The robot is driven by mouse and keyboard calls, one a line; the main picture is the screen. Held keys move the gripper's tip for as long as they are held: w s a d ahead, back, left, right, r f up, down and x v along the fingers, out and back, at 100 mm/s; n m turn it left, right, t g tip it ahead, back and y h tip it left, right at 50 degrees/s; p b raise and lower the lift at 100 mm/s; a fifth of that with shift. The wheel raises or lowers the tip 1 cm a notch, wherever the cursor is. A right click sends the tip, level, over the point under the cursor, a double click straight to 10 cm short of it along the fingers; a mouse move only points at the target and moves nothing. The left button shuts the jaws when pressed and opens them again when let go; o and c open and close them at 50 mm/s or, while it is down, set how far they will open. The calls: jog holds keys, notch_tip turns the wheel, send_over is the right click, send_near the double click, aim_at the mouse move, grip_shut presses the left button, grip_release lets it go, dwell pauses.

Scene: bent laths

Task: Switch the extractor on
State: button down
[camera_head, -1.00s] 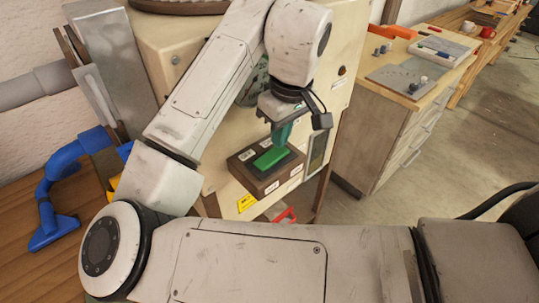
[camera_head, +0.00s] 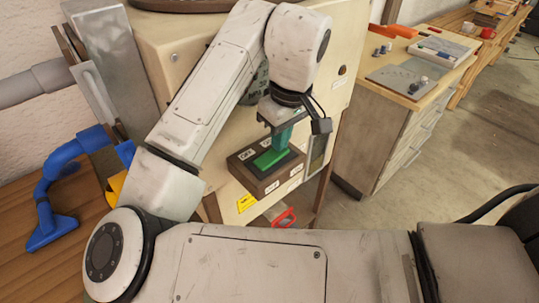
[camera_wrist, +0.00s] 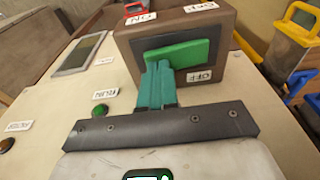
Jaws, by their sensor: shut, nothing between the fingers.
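The green rocker switch (camera_head: 268,159) sits in a dark plate on a brown box fixed to the pale machine cabinet (camera_head: 230,190). In the wrist view the rocker (camera_wrist: 182,54) looks tilted. White labels stand around the brown box (camera_wrist: 222,38); an OFF label (camera_wrist: 199,76) is on the near side and an ON label (camera_wrist: 140,18) at the far left. My gripper (camera_wrist: 156,68) has its teal fingers together and empty. The fingertips are at the rocker's near left end and hide part of it; whether they touch cannot be told.
A green button (camera_wrist: 100,110) labelled RUN and a grey display panel (camera_wrist: 78,54) are left of the box. A red handle (camera_head: 285,218) shows below the cabinet. A blue hose piece (camera_head: 45,205) lies on the wooden bench at left. A drawer unit (camera_head: 385,140) stands at right.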

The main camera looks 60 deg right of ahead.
jog(key=shift+f, duration=0.45)
notch_tip(320, 180, up, 7)
jog(key=p, duration=0.8)
jog(key=shift+r, duration=0.15)
dwell(0.9)
